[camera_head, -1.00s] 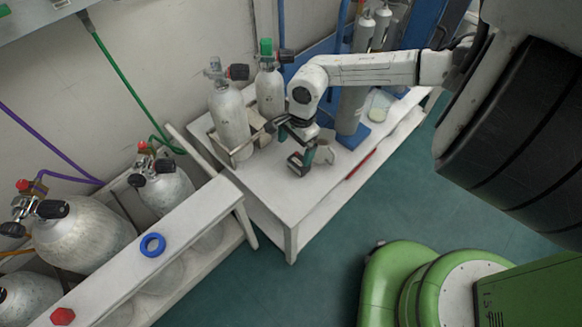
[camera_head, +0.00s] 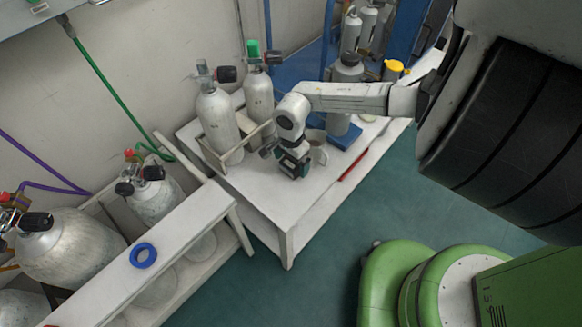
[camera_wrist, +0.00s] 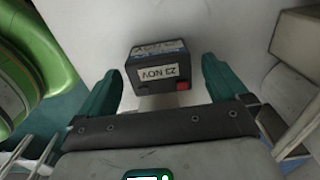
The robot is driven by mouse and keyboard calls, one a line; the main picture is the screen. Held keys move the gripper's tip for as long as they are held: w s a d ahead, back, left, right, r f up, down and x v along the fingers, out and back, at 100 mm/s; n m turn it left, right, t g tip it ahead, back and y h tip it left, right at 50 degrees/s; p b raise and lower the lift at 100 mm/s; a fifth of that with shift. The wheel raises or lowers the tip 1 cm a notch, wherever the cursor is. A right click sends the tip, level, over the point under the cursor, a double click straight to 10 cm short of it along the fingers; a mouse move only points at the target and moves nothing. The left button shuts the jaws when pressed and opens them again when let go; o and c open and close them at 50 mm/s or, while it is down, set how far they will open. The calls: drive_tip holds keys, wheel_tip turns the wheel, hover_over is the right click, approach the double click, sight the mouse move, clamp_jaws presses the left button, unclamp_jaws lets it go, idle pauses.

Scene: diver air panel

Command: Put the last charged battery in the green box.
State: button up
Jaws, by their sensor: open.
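A small dark battery (camera_wrist: 158,66) lies on the white table, with a light label reading "23 NOV" upside down and a red patch at one corner. In the wrist view it is between and slightly beyond the tips of my gripper (camera_wrist: 161,72). The teal fingers are apart, with a gap on both sides of the battery. In the head view my gripper (camera_head: 292,166) is low over the table, and the battery cannot be made out there. I see no green box in either view.
A whitish mug (camera_head: 319,153) stands beside my gripper. Grey cylinders (camera_head: 218,125) stand in a rack behind it. A red pen-like stick (camera_head: 354,164) lies near the table edge (camera_head: 288,226). A blue ring (camera_head: 143,255) lies on the nearer white bench.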

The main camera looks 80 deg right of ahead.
drive_tip(key=shift+f, duration=0.7)
drive_tip(key=shift+c, duration=0.3)
drive_tip(key=c, duration=1.4)
drive_tip(key=shift+r, duration=0.15)
